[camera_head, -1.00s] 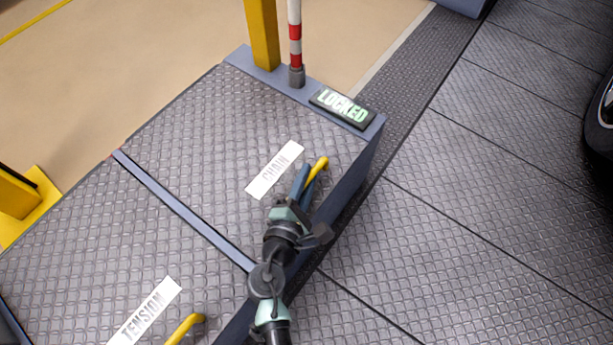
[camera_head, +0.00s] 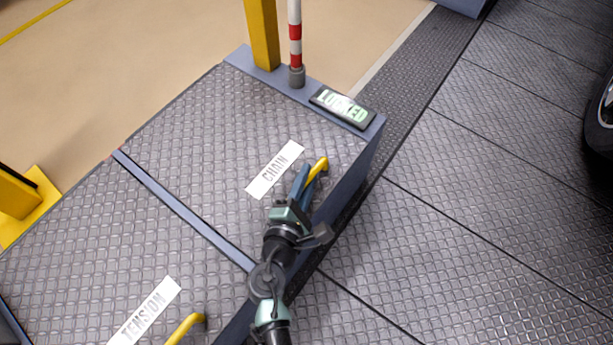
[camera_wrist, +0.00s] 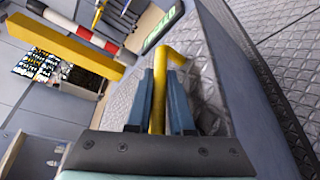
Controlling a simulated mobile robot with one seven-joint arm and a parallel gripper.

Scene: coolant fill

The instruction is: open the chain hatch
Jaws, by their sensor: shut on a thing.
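The chain hatch (camera_head: 220,125) is a grey diamond-plate lid with a white "CHAIN" label (camera_head: 274,170). It lies flat and closed, level with the plate beside it. Its yellow handle (camera_head: 321,164) is near the front right edge. My gripper (camera_head: 304,182) is at this handle, with its blue fingers on either side of it. In the wrist view the yellow bar (camera_wrist: 158,95) runs between the two fingers (camera_wrist: 160,100), and the jaws are shut on it. Part of the handle is hidden by the fingers.
A lit "LOCKED" sign (camera_head: 343,107) sits at the box's far right corner. A red-and-white pole (camera_head: 295,40) and yellow post (camera_head: 262,35) stand behind. The tension hatch (camera_head: 90,240) with its own yellow handle (camera_head: 186,328) is at left.

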